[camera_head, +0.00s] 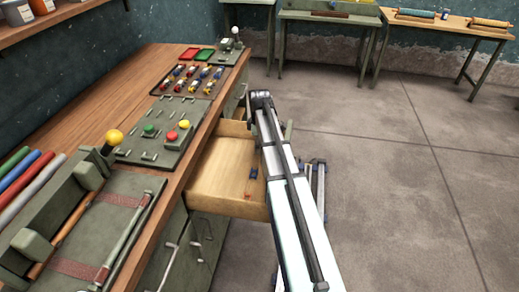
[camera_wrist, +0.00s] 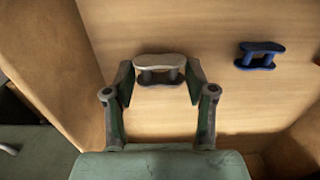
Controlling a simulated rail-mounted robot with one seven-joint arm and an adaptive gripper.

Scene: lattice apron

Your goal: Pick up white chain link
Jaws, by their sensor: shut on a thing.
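The white chain link (camera_wrist: 160,62) has a pale upper plate and darker pins and lower part. In the wrist view it sits between the two fingers of my gripper (camera_wrist: 160,80), which is shut on it. The link is close over the drawer's wooden floor; I cannot tell whether it still touches it. A blue chain link (camera_wrist: 261,55) lies apart to the right on the same floor. In the head view my arm hides the gripper and the white link.
The open wooden drawer (camera_head: 221,171) has walls close around the gripper. The workbench (camera_head: 75,128) beside it holds a green panel with coloured knobs (camera_head: 162,133) and a tray of small parts (camera_head: 190,80). The floor to the right is clear.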

